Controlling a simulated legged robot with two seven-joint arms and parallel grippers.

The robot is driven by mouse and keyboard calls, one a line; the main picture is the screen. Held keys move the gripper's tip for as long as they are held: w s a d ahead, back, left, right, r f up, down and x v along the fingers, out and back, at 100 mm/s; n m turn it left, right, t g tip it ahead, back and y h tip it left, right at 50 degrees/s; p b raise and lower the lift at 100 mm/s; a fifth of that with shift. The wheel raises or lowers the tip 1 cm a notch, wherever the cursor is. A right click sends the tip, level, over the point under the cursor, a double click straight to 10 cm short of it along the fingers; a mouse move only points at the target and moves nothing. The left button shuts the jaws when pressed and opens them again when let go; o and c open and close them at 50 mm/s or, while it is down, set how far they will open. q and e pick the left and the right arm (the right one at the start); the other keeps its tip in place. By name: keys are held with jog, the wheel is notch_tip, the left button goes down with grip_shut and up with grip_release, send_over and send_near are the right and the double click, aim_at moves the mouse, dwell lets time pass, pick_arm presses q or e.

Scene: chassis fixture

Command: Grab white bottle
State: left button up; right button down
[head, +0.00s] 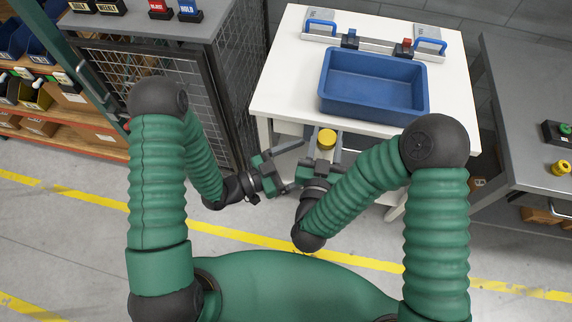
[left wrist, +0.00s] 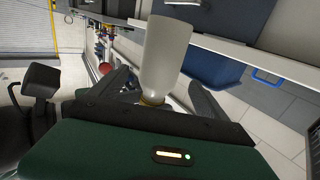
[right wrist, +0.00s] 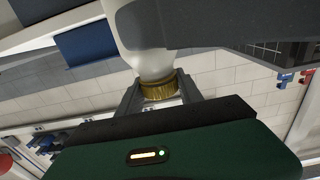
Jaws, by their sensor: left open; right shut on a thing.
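The white bottle (left wrist: 167,55) has a yellow-gold cap (head: 327,138). In the head view only the cap shows clearly, in front of the white table, with the body hidden beneath it. My right gripper (head: 325,153) is shut on the bottle at its cap end. The right wrist view shows the cap (right wrist: 158,88) between the fingers and the white body (right wrist: 138,35) beyond. My left gripper (head: 294,166) is open, its fingers pointing towards the right gripper. In the left wrist view the bottle stands out ahead between the open fingers; I cannot tell whether they touch it.
A blue bin (head: 372,85) stands on the white table (head: 285,95), with a rail of blue-handled parts (head: 320,22) behind it. A mesh cage (head: 215,80) is at left and a grey bench (head: 520,120) at right. The floor nearby is clear.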

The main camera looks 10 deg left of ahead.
aim_at(323, 152)
pick_arm(q)
jog(key=x, duration=0.6)
jog(key=c, duration=1.6)
jog(key=shift+c, duration=0.5)
pick_arm(e)
jog(key=c, duration=0.7)
grip_release()
